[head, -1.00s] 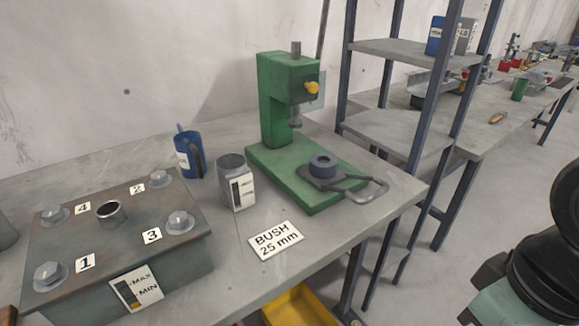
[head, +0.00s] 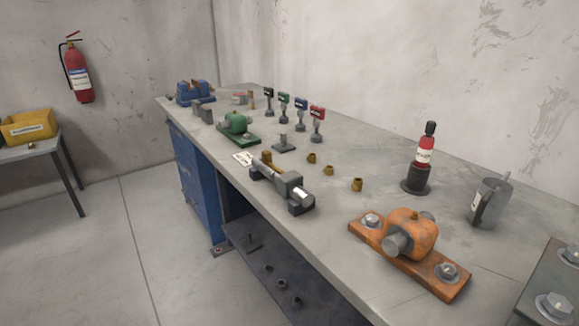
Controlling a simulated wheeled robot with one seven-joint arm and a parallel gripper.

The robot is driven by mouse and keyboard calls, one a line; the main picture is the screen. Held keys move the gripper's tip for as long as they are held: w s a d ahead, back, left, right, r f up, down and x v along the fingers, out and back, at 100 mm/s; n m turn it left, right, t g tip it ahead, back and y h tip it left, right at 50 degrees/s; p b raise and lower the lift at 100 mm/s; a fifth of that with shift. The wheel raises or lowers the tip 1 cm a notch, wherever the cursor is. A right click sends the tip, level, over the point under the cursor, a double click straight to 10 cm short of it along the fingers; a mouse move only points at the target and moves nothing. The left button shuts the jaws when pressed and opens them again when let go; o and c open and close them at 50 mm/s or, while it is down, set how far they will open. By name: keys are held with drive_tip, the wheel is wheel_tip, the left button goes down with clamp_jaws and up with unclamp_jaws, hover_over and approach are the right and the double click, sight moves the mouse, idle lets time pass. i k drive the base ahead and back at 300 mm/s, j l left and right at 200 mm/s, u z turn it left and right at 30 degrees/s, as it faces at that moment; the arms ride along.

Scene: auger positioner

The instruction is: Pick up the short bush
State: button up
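Three small brass-coloured bushes stand in a row on the grey workbench (head: 395,165). One bush (head: 311,157) is at the far left of the row, a second bush (head: 328,170) is in the middle, and a third bush (head: 357,184) is nearest and at the right. They stand apart from each other. The nearest one looks largest, but distance differs, so I cannot tell which is the short bush. My gripper is not in view.
Several coloured gauges (head: 300,115) stand farther back.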

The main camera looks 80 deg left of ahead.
sight(328, 169)
drive_tip(key=u, duration=2.25)
drive_tip(key=z, duration=2.65)
drive_tip(key=u, duration=2.65)
